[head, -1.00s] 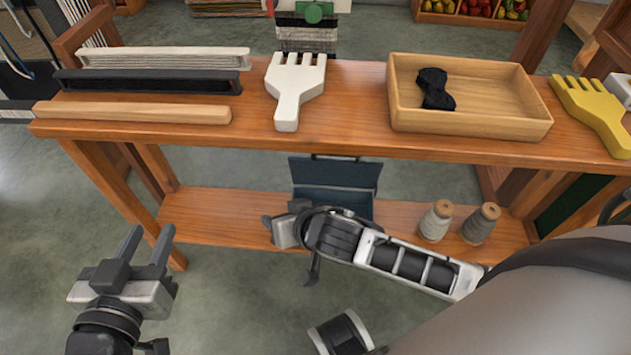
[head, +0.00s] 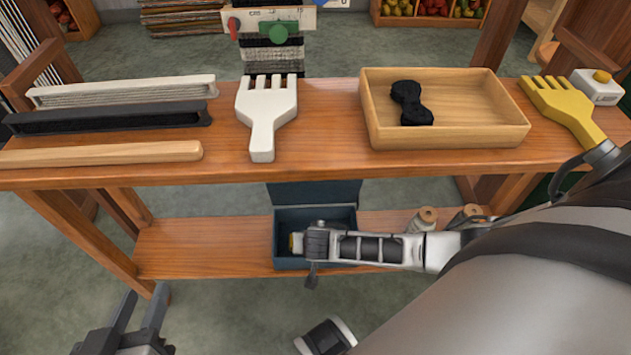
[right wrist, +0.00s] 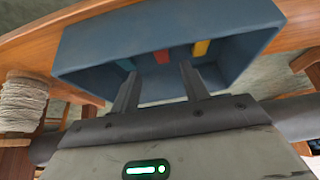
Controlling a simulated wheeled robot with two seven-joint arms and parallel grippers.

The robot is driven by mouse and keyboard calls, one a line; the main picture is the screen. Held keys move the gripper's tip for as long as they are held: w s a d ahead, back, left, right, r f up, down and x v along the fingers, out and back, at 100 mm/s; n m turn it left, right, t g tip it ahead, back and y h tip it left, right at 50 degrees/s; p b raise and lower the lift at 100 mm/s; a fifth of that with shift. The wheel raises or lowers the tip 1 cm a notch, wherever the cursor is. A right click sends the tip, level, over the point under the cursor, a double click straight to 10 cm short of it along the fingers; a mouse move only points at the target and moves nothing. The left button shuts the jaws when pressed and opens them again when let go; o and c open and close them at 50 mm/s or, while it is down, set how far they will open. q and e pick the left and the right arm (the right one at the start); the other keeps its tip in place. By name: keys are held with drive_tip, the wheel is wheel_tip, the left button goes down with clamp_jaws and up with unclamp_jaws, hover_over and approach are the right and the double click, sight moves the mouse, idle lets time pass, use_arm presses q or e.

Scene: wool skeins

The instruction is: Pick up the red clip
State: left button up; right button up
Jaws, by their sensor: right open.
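The red clip (right wrist: 162,56) lies inside a dark blue box (right wrist: 85,50), seen in the right wrist view between a teal clip (right wrist: 126,64) and a yellow clip (right wrist: 201,47). The box also shows in the head view (head: 288,263) on the lower shelf, lid up. My right gripper (right wrist: 160,82) is open at the mouth of the box, its fingers pointing inward. The red clip is ahead of the gap between them, with nothing held. In the head view my right arm hides most of the box's inside. My left gripper (head: 139,312) is open and empty at lower left, partly cut off.
Two wool cones (head: 424,219) stand on the lower shelf right of the box, partly behind my right arm. The upper tabletop (head: 325,130) holds a wooden tray (head: 445,137), a white comb (head: 265,115), a yellow comb (head: 565,105) and several long bars. The lower shelf's left is clear.

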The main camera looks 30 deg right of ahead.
drive_tip(key=b+x, duration=0.2)
drive_tip(key=x, duration=0.2)
drive_tip(key=shift+w+a+b, duration=0.1)
drive_tip(key=shift+a+b, duration=0.05)
drive_tip(key=shift+b, duration=0.25)
drive_tip(key=shift+w+f, duration=0.2)
drive_tip(key=shift+f, duration=0.15)
drive_tip(key=shift+w+f, duration=0.1)
use_arm(q)
drive_tip(key=shift+w+d+r+n+t+h, duration=0.2)
drive_tip(key=shift+d+r+n+t+h, duration=0.3)
drive_tip(key=shift+r+t+h, duration=0.15)
use_arm(e)
clamp_jaws()
